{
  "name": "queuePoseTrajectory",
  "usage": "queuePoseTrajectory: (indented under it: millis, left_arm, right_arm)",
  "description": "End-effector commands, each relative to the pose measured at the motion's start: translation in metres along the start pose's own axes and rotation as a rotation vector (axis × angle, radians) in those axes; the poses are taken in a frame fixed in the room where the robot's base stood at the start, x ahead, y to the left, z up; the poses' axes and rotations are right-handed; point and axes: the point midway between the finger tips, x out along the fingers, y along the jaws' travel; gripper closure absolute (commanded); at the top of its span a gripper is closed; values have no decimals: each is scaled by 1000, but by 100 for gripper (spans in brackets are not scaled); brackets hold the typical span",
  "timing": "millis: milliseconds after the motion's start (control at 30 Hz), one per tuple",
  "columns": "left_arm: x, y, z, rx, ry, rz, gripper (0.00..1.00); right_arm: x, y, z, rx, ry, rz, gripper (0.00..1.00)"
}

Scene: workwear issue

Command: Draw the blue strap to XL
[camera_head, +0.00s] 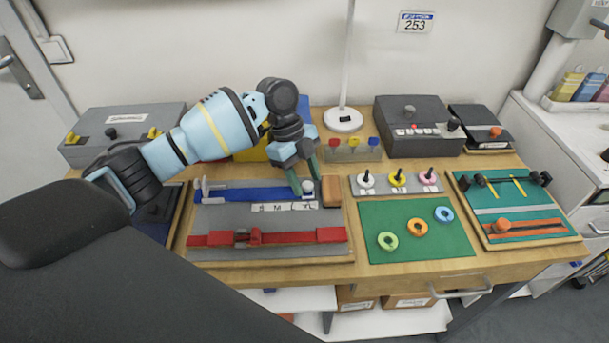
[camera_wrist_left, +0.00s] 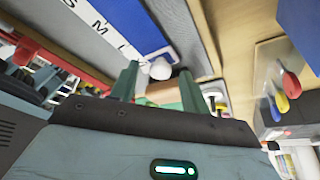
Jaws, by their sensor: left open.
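The blue strap (camera_head: 242,194) lies flat along the back of a grey board (camera_head: 215,217), and its blue band also shows in the wrist view (camera_wrist_left: 133,22). A white round knob (camera_head: 308,187) is at its right end, just behind the XL end of the white size strip (camera_head: 284,206). My left gripper (camera_head: 305,182) is open and points down at the knob. In the wrist view the knob (camera_wrist_left: 160,69) shows between the green fingertips, with a gap visible; contact cannot be told. My right gripper is not in view.
A red strap (camera_head: 300,237) with a slider crosses the front of the board. A brown block (camera_head: 331,193) stands right of the knob. A green mat (camera_head: 412,228) with coloured rings and a teal board (camera_head: 520,205) lie further right. Grey cases stand behind.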

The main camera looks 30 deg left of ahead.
Motion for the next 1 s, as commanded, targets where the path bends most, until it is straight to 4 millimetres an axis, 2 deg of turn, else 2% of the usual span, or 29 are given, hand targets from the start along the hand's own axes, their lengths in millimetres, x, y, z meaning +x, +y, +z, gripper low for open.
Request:
queuePoseTrajectory:
  millis: [167, 600, 767, 1000]
  left_arm:
    - [-7, 0, 0, 0, 0, -2, 53]
    - [-68, 0, 0, 0, 0, -2, 53]
    - [-78, 0, 0, 0, 0, -1, 53]
    - [-78, 0, 0, 0, 0, 0, 53]
  right_arm:
    - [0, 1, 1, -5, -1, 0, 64]
    - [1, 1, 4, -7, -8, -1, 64]
    - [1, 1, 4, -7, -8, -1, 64]
    - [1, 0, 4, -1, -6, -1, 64]
